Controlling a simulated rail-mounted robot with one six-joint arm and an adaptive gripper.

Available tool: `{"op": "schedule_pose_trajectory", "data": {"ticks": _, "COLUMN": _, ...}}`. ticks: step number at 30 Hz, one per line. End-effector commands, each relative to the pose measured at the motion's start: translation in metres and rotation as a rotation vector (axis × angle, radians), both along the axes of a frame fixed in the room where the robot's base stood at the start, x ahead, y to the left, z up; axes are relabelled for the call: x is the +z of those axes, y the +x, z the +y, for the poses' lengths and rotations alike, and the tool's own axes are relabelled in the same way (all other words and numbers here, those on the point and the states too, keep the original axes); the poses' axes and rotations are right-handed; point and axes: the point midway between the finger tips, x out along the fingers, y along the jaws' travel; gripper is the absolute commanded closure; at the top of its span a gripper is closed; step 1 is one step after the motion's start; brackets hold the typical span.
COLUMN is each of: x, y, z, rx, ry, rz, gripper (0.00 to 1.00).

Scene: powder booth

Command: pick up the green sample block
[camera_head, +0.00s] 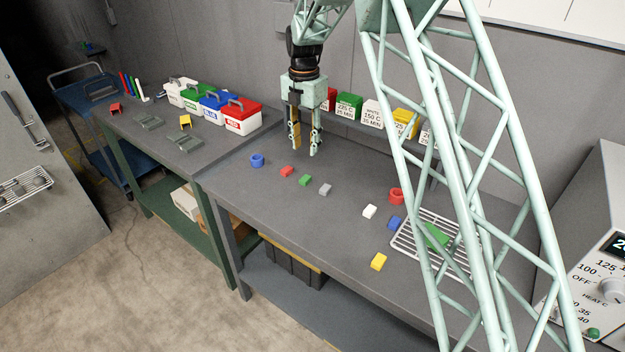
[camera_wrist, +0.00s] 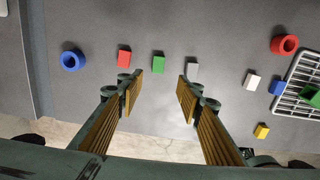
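The green sample block (camera_head: 305,180) lies on the grey bench between a red block (camera_head: 288,171) and a grey block (camera_head: 325,189). In the wrist view the green block (camera_wrist: 158,63) shows just beyond the gap between my fingers, with the red block (camera_wrist: 124,58) to its left and the grey block (camera_wrist: 191,70) to its right. My gripper (camera_head: 305,148) points down above the bench, apart from the block. Its fingers (camera_wrist: 160,78) are open with nothing between them. A larger green piece (camera_head: 436,236) lies on the wire rack, partly hidden by my arm.
A blue ring (camera_head: 257,160), red ring (camera_head: 397,196), white block (camera_head: 369,211), blue block (camera_head: 394,223) and yellow block (camera_head: 378,261) stand on the bench. The wire rack (camera_head: 412,245) is at the right. Labelled bins (camera_head: 372,112) line the back.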

Motion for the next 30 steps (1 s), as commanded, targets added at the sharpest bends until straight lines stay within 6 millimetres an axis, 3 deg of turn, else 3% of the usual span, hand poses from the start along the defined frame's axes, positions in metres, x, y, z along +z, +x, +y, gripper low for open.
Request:
{"op": "schedule_pose_trajectory", "data": {"ticks": 17, "x": -0.008, "y": 0.002, "z": 0.002, "rx": 0.018, "ry": -0.001, "rz": 0.003, "gripper": 0.67}}
{"op": "schedule_pose_trajectory", "data": {"ticks": 23, "x": -0.022, "y": 0.002, "z": 0.003, "rx": 0.018, "ry": -0.001, "rz": 0.003, "gripper": 0.67}}
{"op": "schedule_pose_trajectory", "data": {"ticks": 30, "x": -0.053, "y": 0.002, "z": 0.003, "rx": 0.018, "ry": -0.001, "rz": 0.004, "gripper": 0.67}}
